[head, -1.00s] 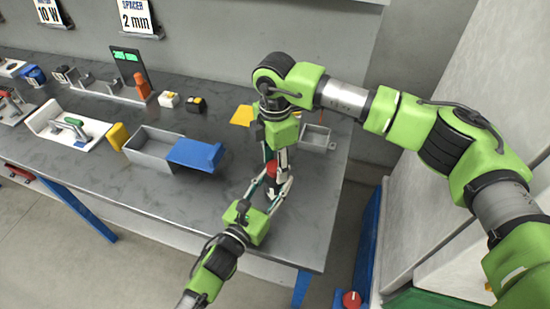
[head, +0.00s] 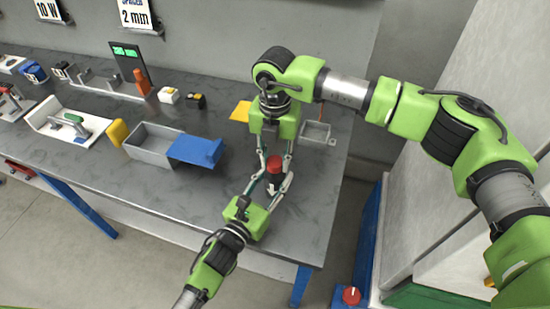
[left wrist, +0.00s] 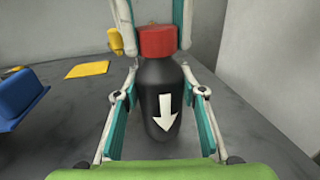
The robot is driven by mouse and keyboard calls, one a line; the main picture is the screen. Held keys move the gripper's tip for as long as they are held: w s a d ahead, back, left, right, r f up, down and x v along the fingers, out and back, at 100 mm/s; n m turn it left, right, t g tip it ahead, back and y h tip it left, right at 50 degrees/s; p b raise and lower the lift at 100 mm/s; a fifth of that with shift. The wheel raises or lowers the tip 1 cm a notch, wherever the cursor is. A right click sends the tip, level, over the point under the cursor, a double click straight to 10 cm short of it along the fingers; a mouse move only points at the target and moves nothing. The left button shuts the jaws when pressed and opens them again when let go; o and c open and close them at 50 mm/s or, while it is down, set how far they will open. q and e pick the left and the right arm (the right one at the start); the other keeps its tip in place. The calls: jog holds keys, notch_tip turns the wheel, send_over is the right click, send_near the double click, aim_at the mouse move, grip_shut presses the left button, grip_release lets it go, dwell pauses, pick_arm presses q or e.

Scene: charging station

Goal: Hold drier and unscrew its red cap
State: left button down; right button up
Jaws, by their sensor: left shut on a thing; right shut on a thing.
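The drier (head: 274,183) is a dark, upright bottle near the right end of the table, with a red cap (head: 275,163) on top. In the left wrist view the drier (left wrist: 160,95) shows a white down arrow, and the red cap (left wrist: 157,43) sits on its neck. My left gripper (head: 272,187) is shut on the drier's body from the front, one finger on each side. My right gripper (head: 275,166) points down from above and is shut on the red cap, with a finger on either side of it.
A small grey tray (head: 318,133) and a yellow sheet (head: 241,112) lie behind the drier. The table's front right is clear.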

pick_arm(q)
jog(key=shift+f, duration=0.15)
pick_arm(e)
jog(key=n, duration=0.3)
jog(key=shift+n, duration=0.4)
jog(key=n, duration=1.2)
jog(key=shift+n, duration=0.3)
jog(key=n, duration=0.8)
jog(key=shift+r+n, duration=0.1)
jog(key=shift+n, duration=0.3)
jog(key=n, duration=0.3)
jog(key=shift+n, duration=0.3)
jog(key=n, duration=0.4)
jog(key=shift+n, duration=0.3)
jog(key=shift+a, duration=0.1)
